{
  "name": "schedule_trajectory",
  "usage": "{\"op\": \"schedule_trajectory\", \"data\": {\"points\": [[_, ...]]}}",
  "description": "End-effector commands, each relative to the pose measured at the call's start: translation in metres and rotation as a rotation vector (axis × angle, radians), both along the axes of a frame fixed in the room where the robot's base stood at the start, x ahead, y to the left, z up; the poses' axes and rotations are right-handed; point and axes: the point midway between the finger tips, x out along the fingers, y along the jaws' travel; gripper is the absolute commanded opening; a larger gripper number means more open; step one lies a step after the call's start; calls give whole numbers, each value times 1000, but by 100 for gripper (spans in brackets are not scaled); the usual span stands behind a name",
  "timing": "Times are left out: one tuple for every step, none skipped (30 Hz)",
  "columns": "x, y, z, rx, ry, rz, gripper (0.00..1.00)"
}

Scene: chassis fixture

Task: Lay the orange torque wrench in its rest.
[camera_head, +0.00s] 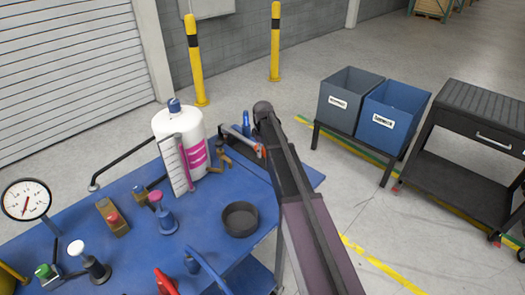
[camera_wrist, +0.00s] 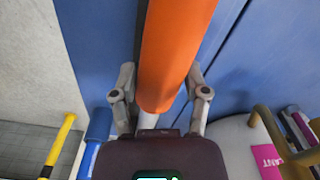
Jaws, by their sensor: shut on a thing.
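The orange torque wrench (camera_wrist: 175,45) fills the top middle of the wrist view, its orange handle lying between the two fingers of my gripper (camera_wrist: 160,88). My gripper is shut on it. In the head view only a small orange piece of the wrench (camera_head: 260,151) shows beside my dark arm, above the far right part of the blue table (camera_head: 262,188). The rest of the wrench is hidden or out of frame. A brass-coloured bracket (camera_head: 222,152) stands left of my gripper and shows in the wrist view (camera_wrist: 268,128); I cannot tell whether it is the rest.
A white bottle with a pink label (camera_head: 196,150) stands close left of my gripper. A black round dish (camera_head: 240,218), a dial gauge (camera_head: 26,200) and several small tools are on the table. Two bins (camera_head: 348,98) and a dark cart (camera_head: 470,130) stand to the right.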

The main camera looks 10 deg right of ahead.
Motion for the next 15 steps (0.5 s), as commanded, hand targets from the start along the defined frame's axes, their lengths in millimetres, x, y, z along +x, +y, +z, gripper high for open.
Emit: {"op": "schedule_trajectory", "data": {"points": [[0, 0, 0, 0, 0, 0, 0], [0, 0, 0, 0, 0, 0, 0], [0, 0, 0, 0, 0, 0, 0], [0, 0, 0, 0, 0, 0, 0], [0, 0, 0, 0, 0, 0, 0], [0, 0, 1, 0, 0, 0, 0], [0, 0, 1, 0, 0, 0, 68], [0, 0, 0, 0, 0, 0, 77], [0, 0, 0, 0, 0, 0, 89], [0, 0, 0, 0, 0, 0, 98], [0, 0, 0, 0, 0, 0, 99], [0, 0, 0, 0, 0, 0, 99], [0, 0, 0, 0, 0, 0, 99], [0, 0, 0, 0, 0, 0, 99], [0, 0, 0, 0, 0, 0, 99]]}}
